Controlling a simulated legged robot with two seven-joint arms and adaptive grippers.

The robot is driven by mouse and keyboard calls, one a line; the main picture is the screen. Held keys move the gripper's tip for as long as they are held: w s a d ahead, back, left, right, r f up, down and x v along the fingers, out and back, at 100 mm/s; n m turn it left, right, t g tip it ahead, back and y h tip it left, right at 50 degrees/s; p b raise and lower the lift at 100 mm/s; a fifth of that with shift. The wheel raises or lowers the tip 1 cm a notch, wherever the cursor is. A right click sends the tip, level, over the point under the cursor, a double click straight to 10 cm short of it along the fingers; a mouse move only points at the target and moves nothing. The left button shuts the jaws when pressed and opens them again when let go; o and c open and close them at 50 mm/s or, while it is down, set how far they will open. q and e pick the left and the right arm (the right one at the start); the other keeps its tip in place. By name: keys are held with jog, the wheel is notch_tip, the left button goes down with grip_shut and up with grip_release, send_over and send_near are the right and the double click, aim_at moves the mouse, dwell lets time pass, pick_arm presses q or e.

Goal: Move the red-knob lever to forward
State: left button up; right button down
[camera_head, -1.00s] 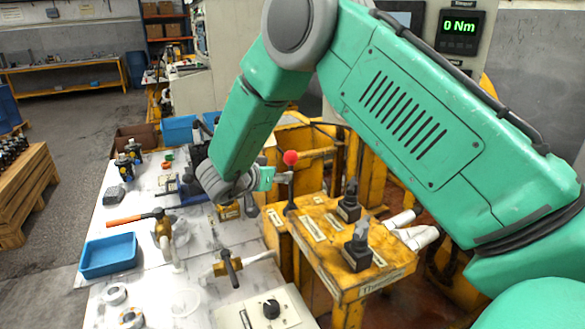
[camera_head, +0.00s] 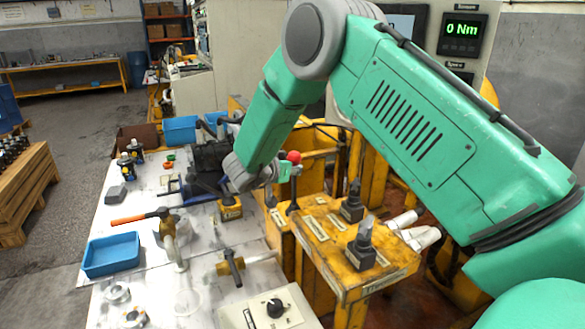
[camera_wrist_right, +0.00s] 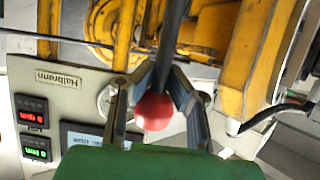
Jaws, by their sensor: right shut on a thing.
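The red knob (camera_head: 294,157) tops a dark upright lever (camera_head: 293,193) on the yellow control stand (camera_head: 335,262). My right gripper (camera_head: 288,172) is at the lever just below the knob in the head view, and it hides part of the rod. In the right wrist view the red knob (camera_wrist_right: 154,111) and dark rod (camera_wrist_right: 172,42) lie between the two fingers of my right gripper (camera_wrist_right: 160,82), which is shut on the lever. My left gripper is not in view.
Two other dark levers, one nearer (camera_head: 362,243) and one farther (camera_head: 352,202), stand on the same yellow stand. A white table (camera_head: 150,205) at left holds a blue bin (camera_head: 110,255), a hammer (camera_head: 145,216) and a knob box (camera_head: 270,312). A display (camera_head: 463,33) reads 0 Nm.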

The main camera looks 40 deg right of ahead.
jog(key=shift+w+d+r+p, duration=0.1)
jog(key=shift+d+r+p, duration=0.25)
jog(key=shift+r, duration=0.2)
jog(key=s+d+f+m+y+p, duration=0.1)
jog(key=d+y+p, duration=0.3)
jog(key=d+p, duration=0.2)
jog(key=shift+s+f+m+t+p, duration=0.25)
jog(key=shift+s+m+t+p, duration=0.1)
jog(key=shift+m+t+p, duration=0.05)
jog(key=c, duration=1.6)
grip_release()
jog(key=shift+d, duration=0.1)
jog(key=shift+o, duration=0.2)
jog(key=v, duration=1.1)
jog(key=shift+s+d, duration=0.15)
jog(key=shift+s, duration=0.1)
